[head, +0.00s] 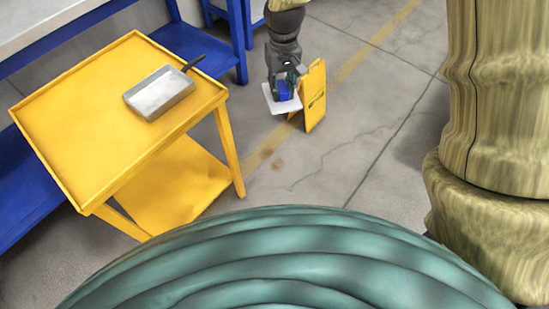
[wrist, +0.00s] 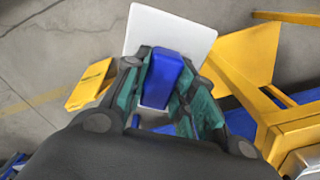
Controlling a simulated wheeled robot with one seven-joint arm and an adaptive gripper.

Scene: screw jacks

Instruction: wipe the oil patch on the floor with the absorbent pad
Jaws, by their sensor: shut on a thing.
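My gripper (head: 285,82) is shut on the blue handle block (head: 284,91) of the white absorbent pad (head: 270,103). In the wrist view the blue block (wrist: 166,76) sits between the teal fingers of my gripper (wrist: 162,85), with the flat white pad (wrist: 170,28) beyond it. The pad appears held above the floor, beside the yellow floor sign. A small brownish patch (head: 278,164), which looks like the oil patch, lies on the floor to the right of the yellow cart, below the pad in the head view. I cannot make out the patch in the wrist view.
A yellow cart (head: 90,95) with a metal dustpan-like tray (head: 158,93) on top stands at left. A yellow folding floor sign (head: 315,97) stands just right of the pad. Blue benches (head: 30,180) are behind the cart. Floor right of the patch is clear.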

